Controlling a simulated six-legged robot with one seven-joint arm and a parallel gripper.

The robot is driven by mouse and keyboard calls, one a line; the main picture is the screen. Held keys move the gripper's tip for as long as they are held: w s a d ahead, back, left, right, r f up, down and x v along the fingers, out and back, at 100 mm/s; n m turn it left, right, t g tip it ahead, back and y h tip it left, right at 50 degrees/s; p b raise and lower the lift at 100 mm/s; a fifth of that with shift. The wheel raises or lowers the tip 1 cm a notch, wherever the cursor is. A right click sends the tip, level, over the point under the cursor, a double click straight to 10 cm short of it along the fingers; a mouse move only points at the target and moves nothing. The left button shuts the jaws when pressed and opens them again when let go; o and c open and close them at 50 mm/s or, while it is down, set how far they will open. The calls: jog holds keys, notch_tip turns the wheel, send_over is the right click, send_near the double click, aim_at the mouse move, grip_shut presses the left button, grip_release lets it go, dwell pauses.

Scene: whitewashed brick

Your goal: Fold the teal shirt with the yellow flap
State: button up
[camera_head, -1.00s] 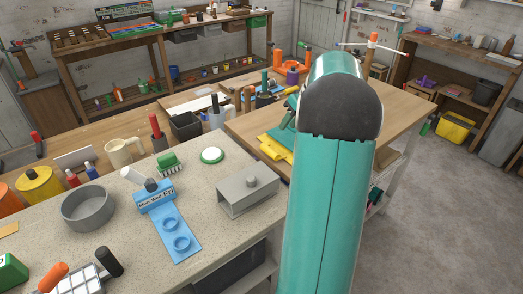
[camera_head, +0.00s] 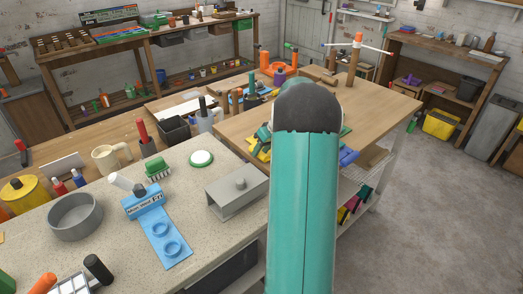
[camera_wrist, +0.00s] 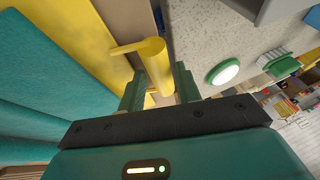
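The teal shirt (camera_wrist: 50,60) fills the left of the wrist view as a broad teal surface, cut off by the frame edge. The yellow flap (camera_wrist: 88,35) runs beside it, with a thicker yellow upright part and thin bar (camera_wrist: 155,65) at its right. My gripper (camera_wrist: 160,68) has its two green fingers apart, one on each side of that yellow part; whether they touch it is unclear. In the head view a yellow piece (camera_head: 258,153) and some teal show on the wooden table. My arm covers most of the shirt and my gripper there.
The wooden table (camera_head: 385,100) has bare room at the right. A wooden post with a crossbar (camera_head: 356,60) stands at its back. A purple-blue object (camera_head: 348,157) lies right of my arm. A speckled bench (camera_head: 110,220) with a grey box (camera_head: 236,195) and blue holder (camera_head: 165,240) is at left.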

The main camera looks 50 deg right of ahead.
jog(key=shift+w+f, duration=0.1)
jog(key=shift+f, duration=0.05)
grip_shut()
